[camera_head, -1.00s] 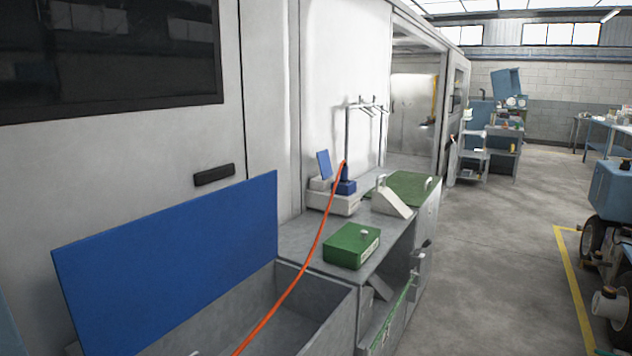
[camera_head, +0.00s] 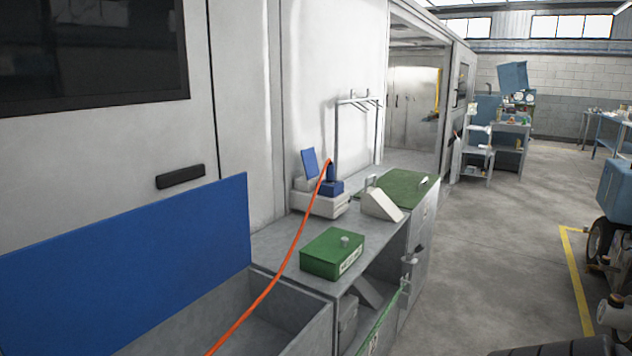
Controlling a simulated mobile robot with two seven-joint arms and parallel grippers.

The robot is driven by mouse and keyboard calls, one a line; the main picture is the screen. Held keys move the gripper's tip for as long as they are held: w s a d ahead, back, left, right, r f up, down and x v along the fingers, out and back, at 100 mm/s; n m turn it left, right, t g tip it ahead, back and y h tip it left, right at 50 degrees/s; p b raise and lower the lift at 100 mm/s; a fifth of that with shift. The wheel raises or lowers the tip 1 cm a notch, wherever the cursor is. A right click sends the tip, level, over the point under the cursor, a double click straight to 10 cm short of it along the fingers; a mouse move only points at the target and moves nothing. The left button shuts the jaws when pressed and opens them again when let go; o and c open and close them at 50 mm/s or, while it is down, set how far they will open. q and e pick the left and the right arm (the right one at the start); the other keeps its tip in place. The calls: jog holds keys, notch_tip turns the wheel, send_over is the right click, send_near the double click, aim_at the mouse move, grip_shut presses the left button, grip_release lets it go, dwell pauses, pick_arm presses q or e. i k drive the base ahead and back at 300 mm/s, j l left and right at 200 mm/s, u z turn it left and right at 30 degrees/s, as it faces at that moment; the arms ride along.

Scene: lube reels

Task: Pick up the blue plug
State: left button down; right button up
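The blue plug (camera_head: 330,172) looks like the small dark blue piece where the orange cable (camera_head: 276,279) ends. It stands upright at a blue block (camera_head: 332,187) on a white box (camera_head: 318,206) on the grey bench. It is small at this distance, so how it sits in the block cannot be made out. The cable arches over from the plug and runs down to the lower left, passing over the grey bin. Neither of my grippers is in view.
A green box (camera_head: 333,253) with a knob stands at the bench front, and a white wedge-shaped box (camera_head: 382,204) farther back. A raised blue lid (camera_head: 130,270) and grey bin (camera_head: 290,330) are at front left. Open floor (camera_head: 480,260) lies to the right.

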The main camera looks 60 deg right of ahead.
aim_at(330, 171)
jog(key=l+u, duration=0.15)
jog(key=l, duration=0.25)
jog(key=k+l+u, duration=0.1)
jog(key=l, duration=0.25)
jog(key=k+l+u, duration=0.15)
jog(key=l, duration=0.2)
jog(key=k+l+u, duration=0.15)
jog(key=l, duration=0.2)
jog(key=k+l, duration=0.1)
jog(key=l, duration=0.25)
jog(key=k+l, duration=0.15)
jog(key=l, duration=0.25)
jog(key=k+l+u, duration=0.1)
jog(key=l, duration=0.25)
jog(key=k+l, duration=0.15)
jog(key=l, duration=0.25)
